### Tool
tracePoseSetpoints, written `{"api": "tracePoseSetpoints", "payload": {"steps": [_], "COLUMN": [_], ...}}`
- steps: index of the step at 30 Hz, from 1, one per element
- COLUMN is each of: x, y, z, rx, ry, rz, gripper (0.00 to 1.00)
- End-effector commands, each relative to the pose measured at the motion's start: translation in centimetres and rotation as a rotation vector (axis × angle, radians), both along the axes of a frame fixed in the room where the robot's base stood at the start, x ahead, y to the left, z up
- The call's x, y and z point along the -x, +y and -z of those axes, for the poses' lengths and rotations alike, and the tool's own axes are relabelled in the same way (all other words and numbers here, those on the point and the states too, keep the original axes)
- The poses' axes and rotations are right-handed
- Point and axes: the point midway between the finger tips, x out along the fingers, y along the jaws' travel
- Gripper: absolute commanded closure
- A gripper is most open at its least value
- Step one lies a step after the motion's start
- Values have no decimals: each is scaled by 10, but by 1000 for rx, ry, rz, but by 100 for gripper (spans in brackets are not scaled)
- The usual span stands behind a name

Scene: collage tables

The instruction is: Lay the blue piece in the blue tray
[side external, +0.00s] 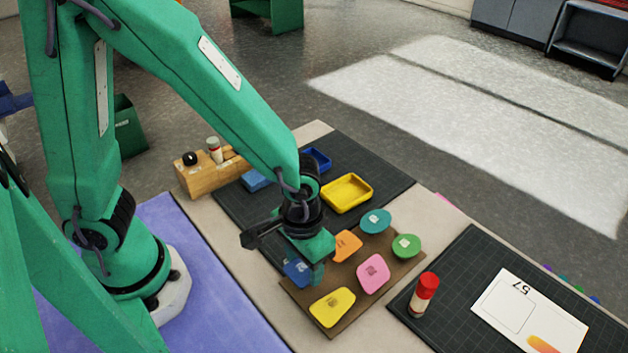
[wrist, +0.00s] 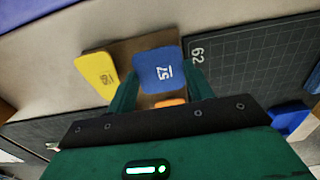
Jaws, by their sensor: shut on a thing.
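The blue piece (wrist: 152,74), marked 57, sits between the two fingers of my gripper (wrist: 162,90) in the wrist view. In the side external view, the blue piece (side external: 296,271) shows partly behind my gripper (side external: 316,272), which is shut on it at the near left of the brown board (side external: 350,317). I cannot tell whether it is clear of the board. A blue tray (side external: 318,158) stands at the far side of the dark mat, partly hidden by my arm.
Yellow (side external: 332,307), pink (side external: 373,274), orange (side external: 346,245), green (side external: 407,245) and teal (side external: 376,221) pieces lie close by on the board. A yellow tray (side external: 347,194) stands behind. A red-capped bottle (side external: 424,294) and a card (side external: 530,312) are at right. A wooden block (side external: 205,178) stands far left.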

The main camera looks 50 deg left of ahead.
Motion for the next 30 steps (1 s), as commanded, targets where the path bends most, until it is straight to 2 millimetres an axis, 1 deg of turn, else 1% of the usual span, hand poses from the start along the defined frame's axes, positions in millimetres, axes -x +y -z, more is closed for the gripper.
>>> {"api": "tracePoseSetpoints", "payload": {"steps": [30], "x": [0], "y": [0], "z": [-35], "rx": [1], "ry": [-1], "rz": [0], "gripper": [59]}}
